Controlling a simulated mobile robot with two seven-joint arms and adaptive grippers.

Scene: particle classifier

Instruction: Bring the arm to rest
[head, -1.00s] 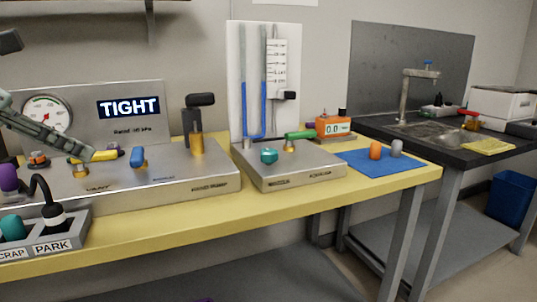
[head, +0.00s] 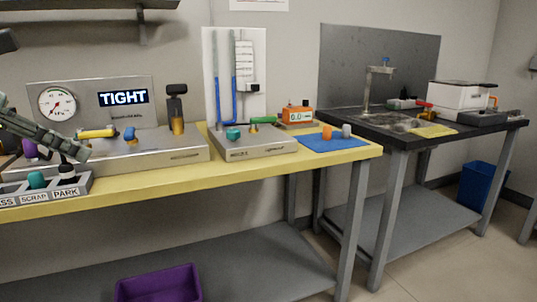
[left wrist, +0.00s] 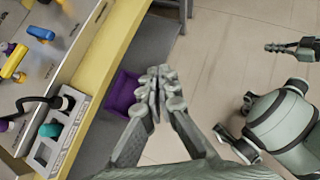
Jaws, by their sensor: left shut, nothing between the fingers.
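My left gripper (head: 80,152) comes in from the left edge in the head view, in front of the metal panel on the yellow bench (head: 240,171). In the left wrist view the left gripper (left wrist: 158,76) has its fingers together with nothing between them. There it is over the floor beside the bench edge, clear of the objects. What looks like my right gripper (left wrist: 270,47) shows at the right edge of the left wrist view; its fingers are too small to read.
A grey tray (head: 88,185) with SCRAP and PARK slots holds a teal piece (head: 37,180) and a black-topped piece (head: 67,170). A purple bin (head: 158,284) sits on the lower shelf. A dark sink bench (head: 395,137) stands at right.

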